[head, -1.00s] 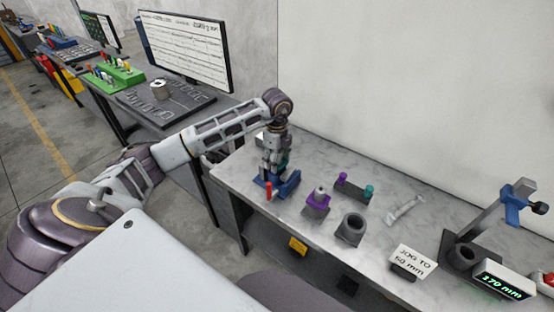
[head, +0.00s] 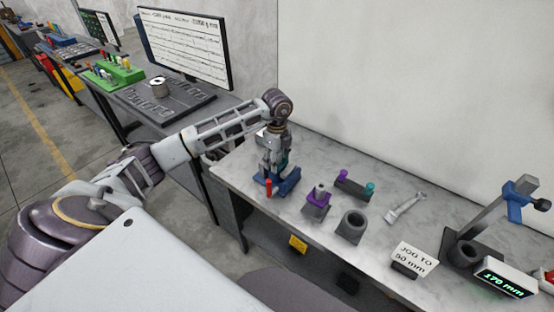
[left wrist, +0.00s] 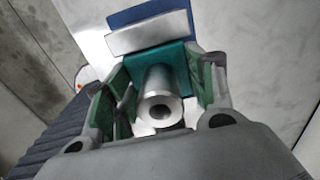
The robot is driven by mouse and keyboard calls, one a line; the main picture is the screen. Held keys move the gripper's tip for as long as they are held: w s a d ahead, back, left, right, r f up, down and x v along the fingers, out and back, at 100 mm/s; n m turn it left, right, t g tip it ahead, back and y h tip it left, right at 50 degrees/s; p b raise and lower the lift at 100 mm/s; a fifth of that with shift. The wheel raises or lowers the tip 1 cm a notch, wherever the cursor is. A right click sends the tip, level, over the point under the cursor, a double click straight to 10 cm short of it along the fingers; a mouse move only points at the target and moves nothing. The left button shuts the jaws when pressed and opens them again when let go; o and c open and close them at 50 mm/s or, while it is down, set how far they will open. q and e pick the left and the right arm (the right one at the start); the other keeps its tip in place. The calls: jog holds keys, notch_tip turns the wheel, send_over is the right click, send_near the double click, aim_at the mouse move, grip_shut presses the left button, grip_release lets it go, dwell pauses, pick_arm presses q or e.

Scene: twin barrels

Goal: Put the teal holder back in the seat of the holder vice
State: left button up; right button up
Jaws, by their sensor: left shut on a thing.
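The teal holder (left wrist: 176,62) is between the fingers of my left gripper in the left wrist view, with a bare metal tube (left wrist: 157,90) standing out of it toward the camera. A sliver of teal shows beside the fingers in the head view. My left gripper (head: 272,168) is shut on the holder, pointing down over the blue holder vice (head: 287,184) with its red handle (head: 268,188). A pale metal jaw and the vice's blue body (left wrist: 150,17) lie just beyond the holder. The fingers hide whether the holder touches the seat. My right gripper is not in view.
Right of the vice stand a purple-topped block (head: 317,202), a rack with purple and teal knobs (head: 354,185) and a dark grey cup (head: 352,226). A wrench (head: 405,207), a sign (head: 414,258) and a gauge stand (head: 484,218) are farther right. Bare bench lies between them.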

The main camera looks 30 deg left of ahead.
pick_arm(q)
jog(key=shift+f, duration=0.45)
jog(key=o, duration=1.3)
jog(key=shift+f, duration=0.1)
jog(key=shift+r, duration=6.1)
